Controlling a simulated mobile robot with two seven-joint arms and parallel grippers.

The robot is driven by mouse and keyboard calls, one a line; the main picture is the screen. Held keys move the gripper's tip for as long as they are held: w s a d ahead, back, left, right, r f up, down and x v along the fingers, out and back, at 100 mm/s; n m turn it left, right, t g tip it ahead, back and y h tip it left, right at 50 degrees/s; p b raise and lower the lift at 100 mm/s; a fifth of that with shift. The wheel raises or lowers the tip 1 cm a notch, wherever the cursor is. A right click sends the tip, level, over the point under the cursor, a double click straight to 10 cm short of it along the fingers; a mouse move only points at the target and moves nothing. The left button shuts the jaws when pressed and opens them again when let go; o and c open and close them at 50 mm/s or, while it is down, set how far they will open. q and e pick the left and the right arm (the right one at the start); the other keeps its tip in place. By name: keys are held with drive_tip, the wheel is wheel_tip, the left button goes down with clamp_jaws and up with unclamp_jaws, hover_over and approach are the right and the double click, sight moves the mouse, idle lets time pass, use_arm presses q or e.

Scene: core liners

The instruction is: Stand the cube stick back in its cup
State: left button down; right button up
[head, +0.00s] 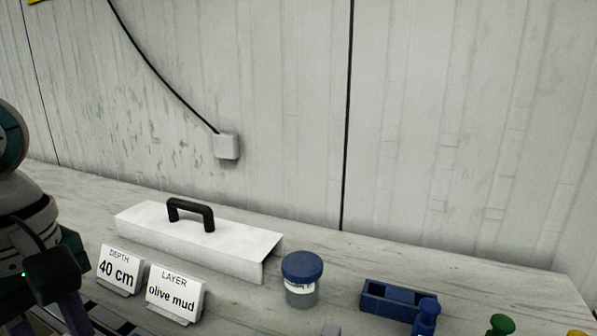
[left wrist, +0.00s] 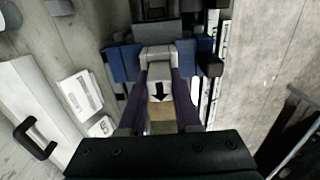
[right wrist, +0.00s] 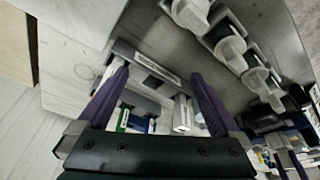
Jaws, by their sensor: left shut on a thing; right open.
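My left gripper (left wrist: 160,72) is shut on a pale block with a black arrow (left wrist: 160,92), seen between the purple fingers in the left wrist view. A tan part shows below the arrow. I cannot tell for sure whether this is the cube stick. In the head view only part of the left gripper (head: 75,315) shows, at the lower left edge, and its tips are cut off. My right gripper (right wrist: 160,85) is open, with nothing held between its purple fingers. I cannot clearly pick out the cup.
A white cover with a black handle (head: 190,216), a "40 cm" card (head: 118,270), an "olive mud" card (head: 175,295), a blue-lidded jar (head: 302,280) and a blue holder (head: 390,300) stand on the bench. Several white rounded fittings (right wrist: 230,52) show in the right wrist view.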

use_arm(q)
drive_tip(key=shift+r+p, duration=3)
drive_tip(key=shift+r, duration=1.25)
use_arm(e)
wheel_tip(320, 180, up, 6)
